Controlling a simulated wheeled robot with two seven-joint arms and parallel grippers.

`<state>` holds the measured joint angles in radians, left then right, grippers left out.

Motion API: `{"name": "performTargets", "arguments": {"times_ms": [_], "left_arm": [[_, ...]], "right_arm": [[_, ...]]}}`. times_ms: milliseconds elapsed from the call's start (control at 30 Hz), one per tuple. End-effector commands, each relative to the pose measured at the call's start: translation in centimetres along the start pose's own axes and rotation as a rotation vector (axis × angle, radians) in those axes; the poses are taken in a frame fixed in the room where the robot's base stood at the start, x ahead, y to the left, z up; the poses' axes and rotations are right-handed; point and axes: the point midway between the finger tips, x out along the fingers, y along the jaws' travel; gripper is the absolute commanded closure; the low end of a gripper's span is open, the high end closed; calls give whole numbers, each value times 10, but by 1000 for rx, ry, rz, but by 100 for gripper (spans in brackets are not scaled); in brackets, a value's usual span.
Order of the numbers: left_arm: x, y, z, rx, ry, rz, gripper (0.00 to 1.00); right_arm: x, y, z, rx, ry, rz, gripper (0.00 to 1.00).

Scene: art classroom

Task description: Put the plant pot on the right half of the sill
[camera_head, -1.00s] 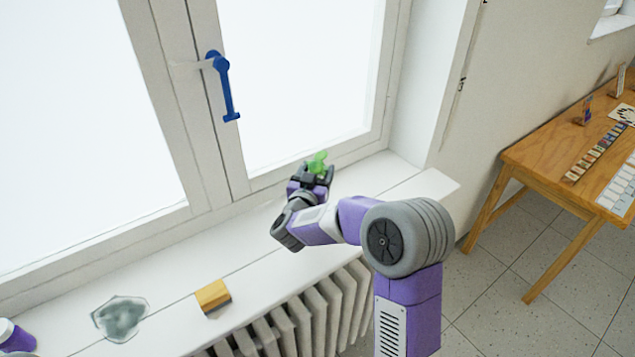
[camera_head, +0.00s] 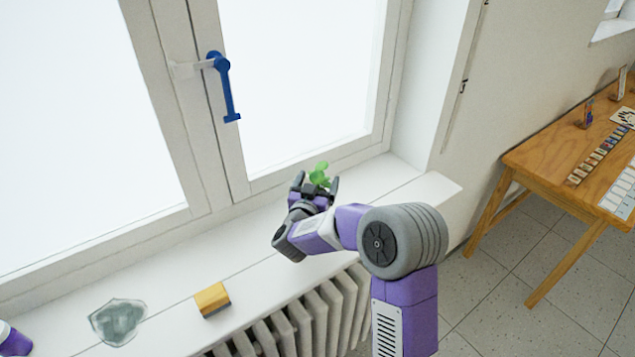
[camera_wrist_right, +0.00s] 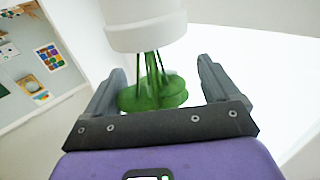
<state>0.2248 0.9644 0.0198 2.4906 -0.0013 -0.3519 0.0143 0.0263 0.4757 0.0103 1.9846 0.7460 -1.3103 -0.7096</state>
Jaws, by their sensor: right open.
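The plant pot shows in the right wrist view as a white pot (camera_wrist_right: 148,30) with green leaves (camera_wrist_right: 155,92). In the head view only its green leaves (camera_head: 320,174) show clearly, over the right part of the white sill (camera_head: 405,195). The pot body is hidden there behind my gripper. My right gripper (camera_head: 316,184) is open, its fingers apart on either side of the plant. In the right wrist view the leaves lie between the fingers (camera_wrist_right: 163,70), and the white pot reaches beyond the fingertips. My left gripper is not in view.
A yellow-and-brown block (camera_head: 212,299) and a grey-green, shield-shaped piece (camera_head: 118,321) lie on the left part of the sill. A blue window handle (camera_head: 225,85) is above. A radiator (camera_head: 310,315) stands below, and a wooden table (camera_head: 560,160) is at the right.

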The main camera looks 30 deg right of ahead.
Motion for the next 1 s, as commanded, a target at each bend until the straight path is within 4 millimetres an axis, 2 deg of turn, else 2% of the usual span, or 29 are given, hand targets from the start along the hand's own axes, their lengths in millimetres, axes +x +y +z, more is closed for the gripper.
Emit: {"name": "performTargets", "arguments": {"times_ms": [167, 500, 700, 833, 1000], "left_arm": [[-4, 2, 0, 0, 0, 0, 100], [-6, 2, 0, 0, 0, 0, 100], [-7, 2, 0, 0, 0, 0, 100], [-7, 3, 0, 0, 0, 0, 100], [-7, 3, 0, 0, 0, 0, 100]], "right_arm": [[-5, -1, -5, 0, 0, -2, 11], [-77, -2, -5, -1, 0, -5, 11], [-109, -1, -4, 0, 0, -3, 11], [-118, 0, -4, 0, 1, -1, 11], [-120, 0, -4, 0, 1, 0, 11]]}}
